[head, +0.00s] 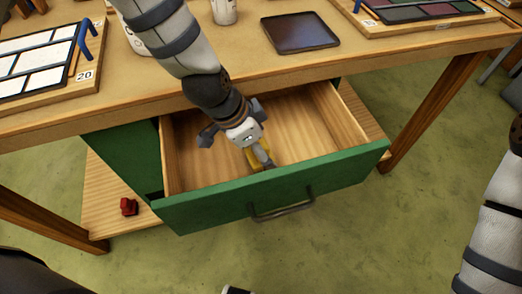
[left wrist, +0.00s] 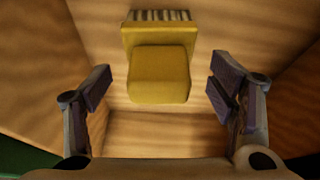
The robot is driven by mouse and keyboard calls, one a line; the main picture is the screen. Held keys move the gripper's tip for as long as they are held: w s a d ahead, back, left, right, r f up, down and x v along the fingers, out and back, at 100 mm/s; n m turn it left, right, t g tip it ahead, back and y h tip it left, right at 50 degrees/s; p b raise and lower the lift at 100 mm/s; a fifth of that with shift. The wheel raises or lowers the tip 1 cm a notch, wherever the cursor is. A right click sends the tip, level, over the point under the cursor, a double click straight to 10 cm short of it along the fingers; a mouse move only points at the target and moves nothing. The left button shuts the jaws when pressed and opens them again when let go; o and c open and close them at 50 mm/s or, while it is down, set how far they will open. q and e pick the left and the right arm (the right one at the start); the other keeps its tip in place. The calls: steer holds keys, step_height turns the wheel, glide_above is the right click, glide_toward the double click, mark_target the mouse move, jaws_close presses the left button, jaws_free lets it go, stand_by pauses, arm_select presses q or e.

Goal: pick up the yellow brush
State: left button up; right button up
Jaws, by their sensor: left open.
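The yellow brush (left wrist: 158,72) lies inside the open wooden drawer (head: 340,118) with the green front. In the left wrist view its blocky yellow body is near the top middle, with pale bristles along its far edge. In the head view only a bit of yellow (head: 254,158) shows beside my gripper. My left gripper (head: 262,160) reaches down into the drawer. In the left wrist view its fingers are apart, one to each side of the brush, with gaps between.
The drawer's wooden walls and green front (head: 215,208) with its metal handle (head: 282,208) surround the left gripper. The bench top (head: 235,58) carries a dark tray (head: 300,33) and a white-paned panel (head: 32,62). A red object (head: 129,207) lies on the lower shelf.

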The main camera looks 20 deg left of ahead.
arm_select(q)
steer(key=shift+d+f, duration=0.15)
steer(key=shift+f, duration=0.4)
steer(key=shift+d+f, duration=0.15)
steer(key=shift+f, duration=0.4)
steer(key=shift+w+d+f, duration=0.15)
steer(key=shift+w+f, duration=0.15)
arm_select(e)
steer(key=shift+s+f, duration=0.3)
arm_select(q)
steer(key=shift+r, duration=0.1)
steer(key=shift+c, duration=0.6)
steer(key=c, duration=1.2)
step_height(320, 180, up, 10)
steer(key=shift+p, duration=0.65)
steer(key=shift+c, duration=0.2)
arm_select(e)
steer(key=shift+w+r+t, duration=0.3)
steer(key=shift+w+r, duration=0.7)
steer(key=shift+w, duration=0.05)
